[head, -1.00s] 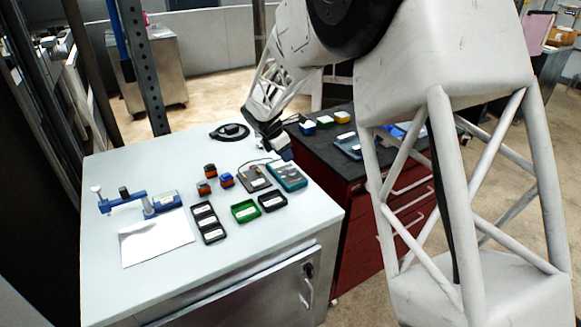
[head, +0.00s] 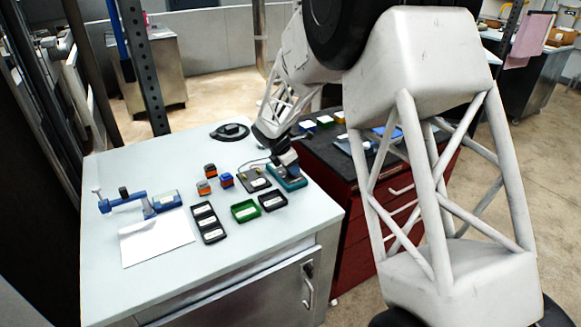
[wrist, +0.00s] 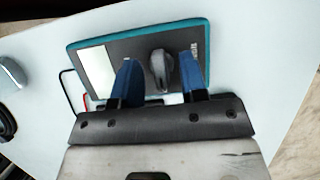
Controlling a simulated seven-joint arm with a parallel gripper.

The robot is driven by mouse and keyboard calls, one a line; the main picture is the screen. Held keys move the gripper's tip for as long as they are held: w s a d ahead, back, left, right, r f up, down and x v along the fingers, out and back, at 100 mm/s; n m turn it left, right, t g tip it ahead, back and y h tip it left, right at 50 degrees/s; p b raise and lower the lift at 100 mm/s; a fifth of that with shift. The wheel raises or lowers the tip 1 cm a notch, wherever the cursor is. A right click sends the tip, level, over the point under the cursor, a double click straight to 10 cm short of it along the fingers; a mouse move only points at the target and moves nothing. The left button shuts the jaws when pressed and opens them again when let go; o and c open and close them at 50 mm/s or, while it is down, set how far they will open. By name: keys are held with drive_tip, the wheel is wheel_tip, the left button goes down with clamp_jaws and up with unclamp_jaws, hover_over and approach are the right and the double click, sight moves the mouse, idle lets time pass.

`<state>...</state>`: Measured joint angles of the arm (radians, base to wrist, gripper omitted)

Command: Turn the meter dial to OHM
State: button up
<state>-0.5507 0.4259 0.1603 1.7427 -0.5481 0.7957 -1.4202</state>
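The meter (wrist: 120,48) is a teal-edged box with a dark face and a pale display (wrist: 97,70). It lies on the light worktop, and in the head view the meter (head: 288,182) is at the right side of the table. Its grey dial knob (wrist: 159,68) stands in the middle of the face. My gripper (wrist: 159,75) is open, with its blue fingers on either side of the knob. Whether the fingers touch the knob I cannot tell. Small lettering near the right finger is too blurred to read. In the head view my gripper (head: 287,160) covers part of the meter.
A green tray (head: 245,211) and black trays (head: 208,224) lie in front. Orange and blue blocks (head: 204,187) stand left. The table's front left is clear beyond the paper (head: 155,240).

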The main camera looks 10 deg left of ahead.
clamp_jaws()
drive_tip(key=shift+m, duration=0.4)
drive_tip(key=m+g, duration=0.1)
drive_tip(key=m, duration=0.2)
drive_tip(key=shift+w+m+h, duration=0.1)
drive_tip(key=shift+m+h, duration=0.2)
drive_tip(key=shift+h, duration=0.1)
drive_tip(key=m+g, duration=0.2)
drive_tip(key=m, duration=0.2)
drive_tip(key=m+g, duration=0.2)
drive_tip(key=m, duration=0.3)
drive_tip(key=shift+w, duration=0.1)
drive_tip(key=m+g, duration=0.1)
drive_tip(key=m, duration=0.3)
drive_tip(key=shift+y, duration=0.3)
drive_tip(key=shift+m+g, duration=0.3)
drive_tip(key=shift+m, duration=0.1)
